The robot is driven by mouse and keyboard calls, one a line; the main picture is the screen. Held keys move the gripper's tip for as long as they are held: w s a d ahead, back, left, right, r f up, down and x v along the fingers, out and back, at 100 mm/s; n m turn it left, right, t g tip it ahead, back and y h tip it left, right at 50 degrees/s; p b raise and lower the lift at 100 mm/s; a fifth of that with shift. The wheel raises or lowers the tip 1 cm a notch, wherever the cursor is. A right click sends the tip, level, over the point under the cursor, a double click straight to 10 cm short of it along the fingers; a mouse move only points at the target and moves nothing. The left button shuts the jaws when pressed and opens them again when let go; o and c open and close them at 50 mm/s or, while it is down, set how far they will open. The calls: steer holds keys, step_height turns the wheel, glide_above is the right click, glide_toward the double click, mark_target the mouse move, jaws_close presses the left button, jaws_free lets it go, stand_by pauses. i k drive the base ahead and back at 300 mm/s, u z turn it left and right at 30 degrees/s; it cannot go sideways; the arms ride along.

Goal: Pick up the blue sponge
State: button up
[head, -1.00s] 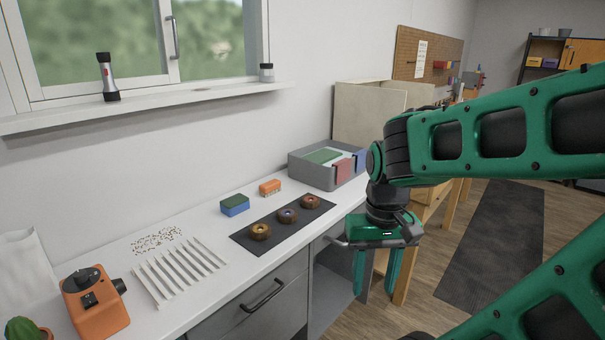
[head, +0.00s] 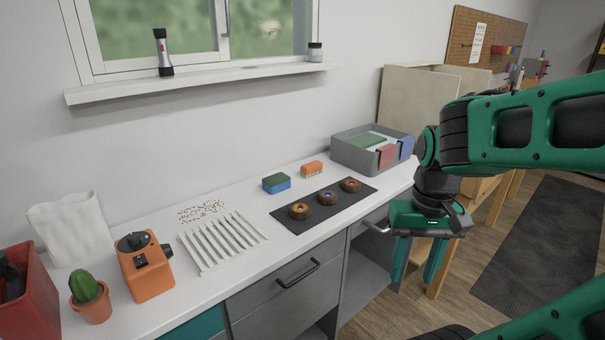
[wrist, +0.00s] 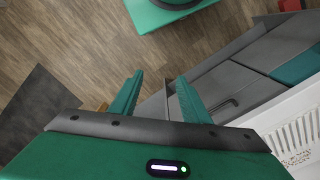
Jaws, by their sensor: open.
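The blue sponge (head: 277,184) has a green top and lies flat on the white counter, left of an orange brush and behind the dark mat. My gripper (head: 420,262) is open and empty, pointing down in front of the counter's right part, to the right of the sponge and apart from it. In the wrist view my open gripper (wrist: 160,95) has floor and cabinet fronts below it; the sponge does not show there.
A dark mat (head: 284,223) holds three round brown parts. The orange brush (head: 312,169), a grey tray (head: 348,157), a slatted white rack (head: 216,243), an orange device (head: 146,272) and a potted cactus (head: 89,296) stand on the counter. The sponge's surroundings are fairly clear.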

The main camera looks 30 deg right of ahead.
mark_target(275, 183)
steer(key=u, duration=0.05)
steer(key=k, duration=0.65)
steer(key=z, duration=0.3)
steer(key=i, duration=1.6)
steer(key=u, duration=0.65)
